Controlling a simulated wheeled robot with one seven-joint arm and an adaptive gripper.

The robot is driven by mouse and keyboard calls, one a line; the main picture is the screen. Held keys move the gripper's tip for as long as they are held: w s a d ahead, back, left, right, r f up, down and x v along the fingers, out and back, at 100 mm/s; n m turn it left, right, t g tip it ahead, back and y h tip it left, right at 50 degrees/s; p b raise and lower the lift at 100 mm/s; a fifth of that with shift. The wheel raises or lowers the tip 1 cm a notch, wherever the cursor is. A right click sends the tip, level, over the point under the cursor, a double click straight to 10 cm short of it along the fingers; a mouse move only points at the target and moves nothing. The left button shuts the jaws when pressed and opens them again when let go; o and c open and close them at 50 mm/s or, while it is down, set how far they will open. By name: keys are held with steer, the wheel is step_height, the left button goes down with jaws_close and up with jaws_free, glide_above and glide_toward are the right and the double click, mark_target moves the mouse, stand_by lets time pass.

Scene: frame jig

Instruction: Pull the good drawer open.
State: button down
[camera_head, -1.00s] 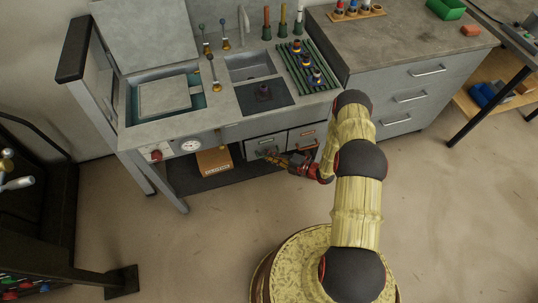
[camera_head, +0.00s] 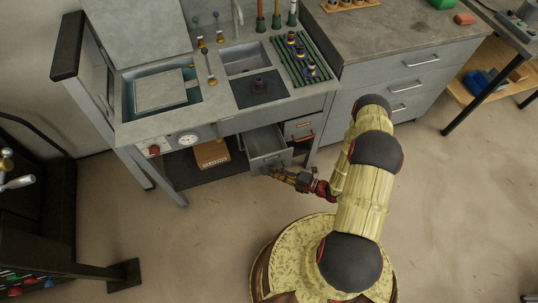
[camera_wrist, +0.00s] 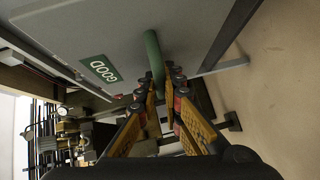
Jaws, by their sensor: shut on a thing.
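The good drawer (camera_head: 267,146) is a grey drawer under the bench, pulled partly out so its inside shows in the head view. In the wrist view its front (camera_wrist: 150,35) carries a green label reading GOOD (camera_wrist: 102,68) and a green bar handle (camera_wrist: 154,62). My gripper (camera_head: 272,173) is at the drawer's front in the head view. In the wrist view my gripper (camera_wrist: 160,88) has its fingers closed around the green handle. The handle's far end is partly hidden by the fingers.
A second drawer (camera_head: 300,129) with a reddish handle sits shut to the right of it. A cardboard box (camera_head: 212,154) lies on the low shelf to the left. A bench leg (camera_head: 312,150) stands right of the drawers. The floor in front is clear.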

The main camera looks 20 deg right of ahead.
steer(key=s, duration=1.1)
steer(key=c, duration=2)
jaws_free()
steer(key=shift+o, duration=0.4)
steer(key=shift+d, duration=0.15)
steer(key=v, duration=1.2)
